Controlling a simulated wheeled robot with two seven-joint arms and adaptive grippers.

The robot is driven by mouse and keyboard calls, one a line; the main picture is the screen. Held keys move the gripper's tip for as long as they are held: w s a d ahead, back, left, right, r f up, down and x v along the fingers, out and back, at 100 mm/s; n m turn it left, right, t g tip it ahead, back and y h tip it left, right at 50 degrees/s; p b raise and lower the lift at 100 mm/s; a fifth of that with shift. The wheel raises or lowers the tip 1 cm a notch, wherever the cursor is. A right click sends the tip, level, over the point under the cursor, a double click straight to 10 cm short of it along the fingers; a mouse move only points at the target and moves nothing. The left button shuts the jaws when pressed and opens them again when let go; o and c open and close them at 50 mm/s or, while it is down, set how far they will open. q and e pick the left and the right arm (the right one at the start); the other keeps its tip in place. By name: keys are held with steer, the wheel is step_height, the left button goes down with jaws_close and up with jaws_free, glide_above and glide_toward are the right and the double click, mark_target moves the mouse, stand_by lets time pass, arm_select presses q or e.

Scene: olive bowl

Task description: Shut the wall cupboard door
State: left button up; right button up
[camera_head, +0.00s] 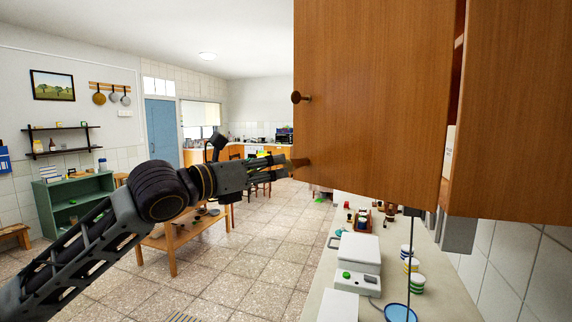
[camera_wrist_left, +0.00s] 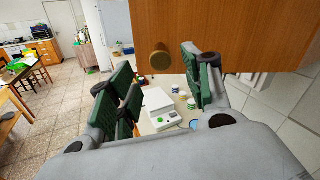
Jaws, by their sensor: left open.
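The brown wooden wall cupboard door (camera_head: 375,90) fills the upper right of the head view and stands partly open, with a dark gap (camera_head: 457,75) along its right side. A round knob (camera_head: 299,97) sits near its left edge. A lower knob (camera_head: 301,162) shows at my left gripper's tips. My left gripper (camera_head: 281,164) is open at the door's lower left edge. In the left wrist view, its green fingers (camera_wrist_left: 160,80) stand apart either side of a knob (camera_wrist_left: 159,60), below the door panel (camera_wrist_left: 225,30). I cannot tell whether they touch it. My right gripper is not in view.
Below the door, a counter (camera_head: 436,298) holds a white scale (camera_head: 357,252), striped jars (camera_head: 416,284) and a blue dish (camera_head: 399,313). Another cupboard panel (camera_head: 520,110) is at the right. A wooden table (camera_head: 180,240) stands left. Tiled floor (camera_head: 270,245) lies open between.

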mark_target(288, 165)
arm_select(q)
steer(key=shift+p+x, duration=0.55)
steer(key=shift+x, duration=2.5)
jaws_close()
